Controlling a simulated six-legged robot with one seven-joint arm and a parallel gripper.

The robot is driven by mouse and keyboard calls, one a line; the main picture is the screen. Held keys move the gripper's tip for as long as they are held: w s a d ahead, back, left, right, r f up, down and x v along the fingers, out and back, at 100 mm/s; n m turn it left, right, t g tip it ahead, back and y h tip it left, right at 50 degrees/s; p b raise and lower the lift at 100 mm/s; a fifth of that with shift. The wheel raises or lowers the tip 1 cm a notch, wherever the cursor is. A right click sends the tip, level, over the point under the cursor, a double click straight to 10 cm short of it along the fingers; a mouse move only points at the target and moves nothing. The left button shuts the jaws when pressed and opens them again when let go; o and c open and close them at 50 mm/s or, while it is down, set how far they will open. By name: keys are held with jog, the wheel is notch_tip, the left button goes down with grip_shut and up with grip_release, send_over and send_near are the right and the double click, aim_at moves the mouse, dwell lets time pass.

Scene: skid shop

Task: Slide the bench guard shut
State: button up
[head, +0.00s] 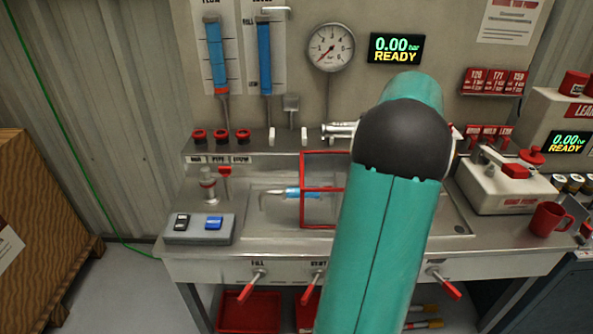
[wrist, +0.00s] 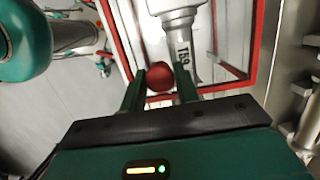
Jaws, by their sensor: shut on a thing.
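The bench guard, a red-framed clear panel (head: 302,172), stands upright over the metal bench tray in the head view. Its right part is hidden behind my teal arm. A blue and grey fitting (head: 293,193) lies at the guard's left edge, with its bent grey end sticking out to the left. In the wrist view the guard's red frame (wrist: 250,60) surrounds a grey metal fitting (wrist: 184,50). My gripper (wrist: 160,82) is shut on a round red knob (wrist: 159,76) at the guard's frame. My gripper is hidden in the head view.
A grey box with black and blue switches (head: 198,229) sits at the bench's front left. Red-handled valves (head: 252,285) line the front edge. A white hand pump (head: 505,183) and a red mug (head: 547,219) stand at the right. The tray left of the guard is mostly clear.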

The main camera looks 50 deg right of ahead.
jog(key=shift+s+d, duration=0.45)
jog(key=shift+s, duration=0.1)
jog(key=shift+s+d, duration=1.15)
jog(key=shift+s, duration=0.15)
jog(key=shift+s+d, duration=1.15)
jog(key=shift+s, duration=0.1)
jog(key=shift+s+d, duration=0.8)
jog(key=shift+s, duration=0.1)
jog(key=o, duration=0.8)
